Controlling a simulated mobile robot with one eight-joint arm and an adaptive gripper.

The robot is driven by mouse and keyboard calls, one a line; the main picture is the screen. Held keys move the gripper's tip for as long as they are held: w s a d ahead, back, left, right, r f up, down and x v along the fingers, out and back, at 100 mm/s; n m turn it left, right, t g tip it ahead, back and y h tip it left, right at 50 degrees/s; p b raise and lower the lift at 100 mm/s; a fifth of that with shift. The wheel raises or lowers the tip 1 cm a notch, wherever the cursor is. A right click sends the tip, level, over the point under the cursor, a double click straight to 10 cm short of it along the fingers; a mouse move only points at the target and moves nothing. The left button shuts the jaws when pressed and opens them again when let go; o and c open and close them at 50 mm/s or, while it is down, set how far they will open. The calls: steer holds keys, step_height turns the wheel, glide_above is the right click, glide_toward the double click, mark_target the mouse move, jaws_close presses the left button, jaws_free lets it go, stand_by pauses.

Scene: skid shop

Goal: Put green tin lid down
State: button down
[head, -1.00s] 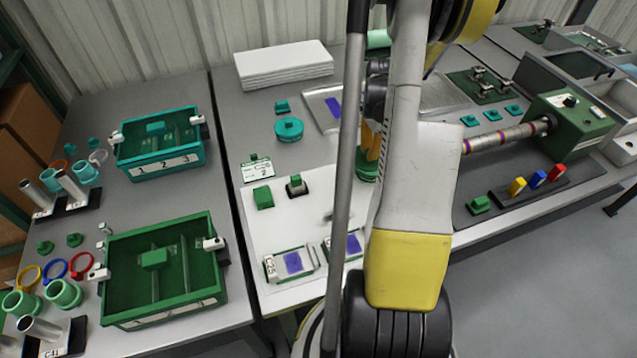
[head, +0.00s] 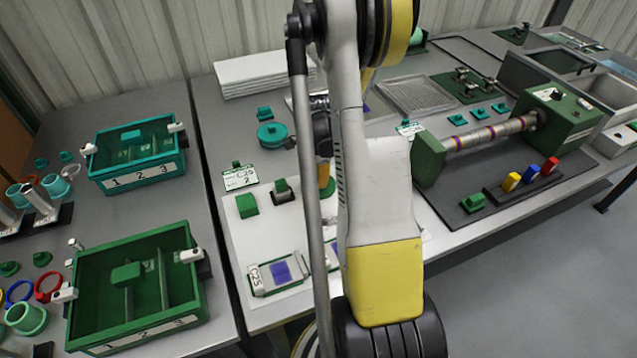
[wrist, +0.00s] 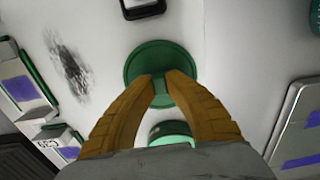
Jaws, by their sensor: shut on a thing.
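The green tin lid (wrist: 160,48) is a round dark green disc with a small grip in its middle. In the wrist view my gripper (wrist: 161,78) has both orange-brown fingers closed on that grip. The lid is over the white board (wrist: 225,40); I cannot tell whether it touches it. A green round tin (wrist: 172,130) with a pale green inside shows between the fingers, partly hidden. In the head view my arm covers most of the gripper; only orange finger parts (head: 325,176) show.
A black-framed block (wrist: 143,8) lies beyond the lid. Purple-marked plates stand left (wrist: 22,78) and right (wrist: 300,130). On the bench are a teal round piece (head: 272,134), a number card (head: 239,177) and a green block (head: 246,206).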

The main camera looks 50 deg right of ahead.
steer(key=shift+r, duration=0.1)
steer(key=c, duration=1.5)
jaws_free()
step_height(320, 180, up, 12)
steer(key=p, duration=0.5)
steer(key=shift+p, duration=0.35)
